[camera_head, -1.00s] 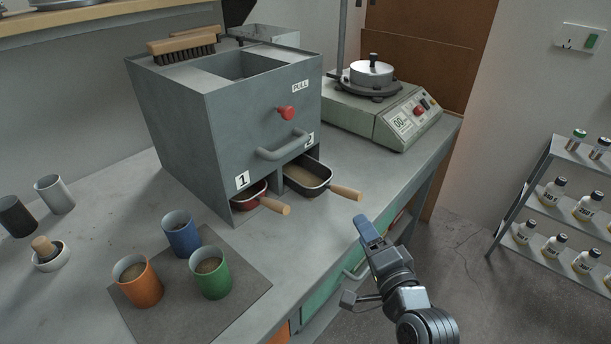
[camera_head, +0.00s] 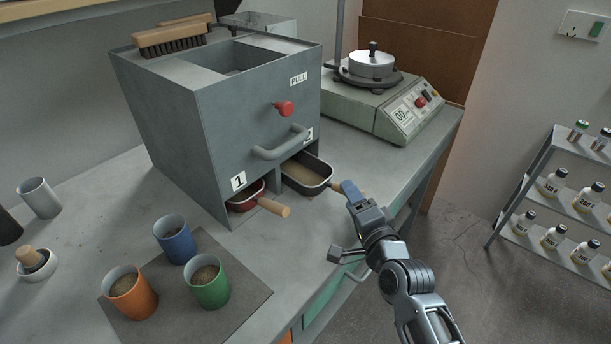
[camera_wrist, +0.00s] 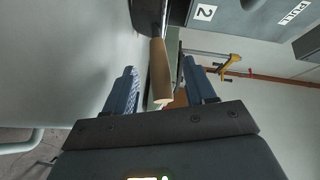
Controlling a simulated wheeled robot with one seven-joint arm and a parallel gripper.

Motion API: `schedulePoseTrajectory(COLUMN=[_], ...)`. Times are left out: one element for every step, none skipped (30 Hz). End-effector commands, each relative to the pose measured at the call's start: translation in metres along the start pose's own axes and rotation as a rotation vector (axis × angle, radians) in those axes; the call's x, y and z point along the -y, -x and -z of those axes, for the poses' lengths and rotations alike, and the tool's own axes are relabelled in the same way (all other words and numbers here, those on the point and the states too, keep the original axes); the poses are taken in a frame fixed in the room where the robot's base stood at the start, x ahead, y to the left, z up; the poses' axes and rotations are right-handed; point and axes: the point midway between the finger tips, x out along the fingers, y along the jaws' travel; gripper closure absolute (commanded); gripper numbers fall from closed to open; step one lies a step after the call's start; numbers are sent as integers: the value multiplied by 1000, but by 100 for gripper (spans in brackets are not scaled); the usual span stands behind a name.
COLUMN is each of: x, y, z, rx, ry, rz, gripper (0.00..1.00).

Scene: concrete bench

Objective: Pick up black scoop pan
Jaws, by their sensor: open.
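The black scoop pan (camera_head: 306,177) sits in slot 2 of the grey box, with sandy material in it and its wooden handle pointing out to the right. In the head view my gripper (camera_head: 349,190) is at the handle's end and hides part of it. In the wrist view the wooden handle (camera_wrist: 160,72) lies between the two blue fingers of my open gripper (camera_wrist: 160,88), with gaps on both sides. Only a dark edge of the pan itself shows there.
A red pan (camera_head: 246,196) with a wooden handle sits in slot 1, left of the black pan. The grey box (camera_head: 175,125) has a handle bar (camera_head: 283,146) above the slots. Blue, orange and green cups stand on a dark mat (camera_head: 245,293). A device (camera_head: 385,105) stands behind right.

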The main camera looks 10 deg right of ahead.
Motion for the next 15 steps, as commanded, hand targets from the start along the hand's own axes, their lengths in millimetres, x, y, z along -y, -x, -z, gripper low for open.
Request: schedulePoseTrajectory(x=[-1, -1, -1, 0, 0, -1, -1, -1, 0, 0, 0, 0, -1, -1, -1], y=[-9, -14, -19, -22, -25, -29, -30, -32, -33, -34, -34, -34, -34, -34, -34], z=[2, 4, 4, 4, 4, 4, 4, 4, 4, 4, 4, 4, 4, 4, 4], rx=[-1, -1, -1, -1, -1, 0, 0, 0, -1, 0, 0, 0, 0, 0, 0], ry=[-1, -1, -1, 0, 0, 0, 0, 0, 0, 0, 0, 0, 0, 0, 0], rz=[2, 3, 1, 1, 1, 0, 0, 0, 0, 0, 0, 0, 0, 0, 0], gripper=[45, 45, 45, 45, 45, 45, 45, 45, 45, 45, 45, 45, 45, 45, 45])
